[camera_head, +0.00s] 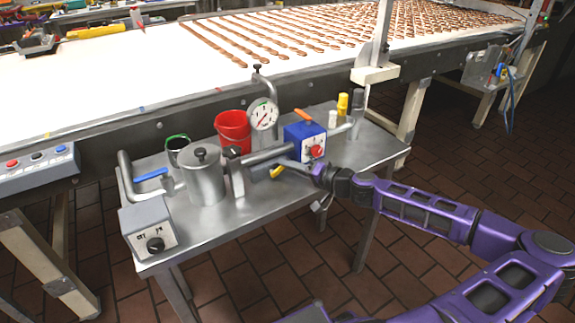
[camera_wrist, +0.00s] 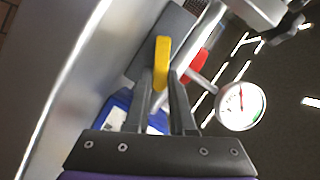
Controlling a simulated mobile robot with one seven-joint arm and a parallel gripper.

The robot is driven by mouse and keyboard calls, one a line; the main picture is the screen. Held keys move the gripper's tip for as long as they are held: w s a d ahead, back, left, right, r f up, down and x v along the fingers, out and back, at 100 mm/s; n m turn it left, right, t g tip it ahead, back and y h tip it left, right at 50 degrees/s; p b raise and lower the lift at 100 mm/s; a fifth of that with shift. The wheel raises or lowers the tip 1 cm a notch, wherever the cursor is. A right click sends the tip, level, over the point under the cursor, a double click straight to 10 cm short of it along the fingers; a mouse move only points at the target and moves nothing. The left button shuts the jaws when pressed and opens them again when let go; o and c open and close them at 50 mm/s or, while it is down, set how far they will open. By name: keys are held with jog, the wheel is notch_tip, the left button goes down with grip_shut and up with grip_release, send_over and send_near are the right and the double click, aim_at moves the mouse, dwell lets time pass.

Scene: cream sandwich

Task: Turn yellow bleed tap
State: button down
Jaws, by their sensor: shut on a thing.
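The yellow bleed tap (camera_head: 277,172) sits low on the metal pipework at the front of the steel table. In the wrist view the yellow tap handle (camera_wrist: 163,50) stands between the fingertips of my gripper (camera_wrist: 162,76), which is shut on it. In the head view my gripper (camera_head: 290,164) reaches in from the right to the tap, beside the blue box. The fingers cover part of the handle, and the tap's body is hard to make out. The round pressure gauge (camera_head: 263,114) stands behind the pipe; it also shows in the wrist view (camera_wrist: 240,105).
The blue box (camera_head: 300,135) with a red knob stands close behind my gripper. A steel pot (camera_head: 205,176), a red bucket (camera_head: 233,130) and a grey control box (camera_head: 149,226) crowd the table's left. A conveyor (camera_head: 130,80) runs behind. Open tiled floor lies in front.

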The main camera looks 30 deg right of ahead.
jog(key=shift+d+f+m, duration=0.15)
jog(key=shift+f+m, duration=0.15)
jog(key=shift+m, duration=0.2)
jog(key=c, duration=0.8)
grip_release()
jog(key=shift+o, duration=0.2)
jog(key=f+p+v, duration=0.1)
jog(key=v, duration=1.6)
jog(key=shift+s+d, duration=0.15)
jog(key=shift+s, duration=0.05)
jog(key=shift+r, duration=0.1)
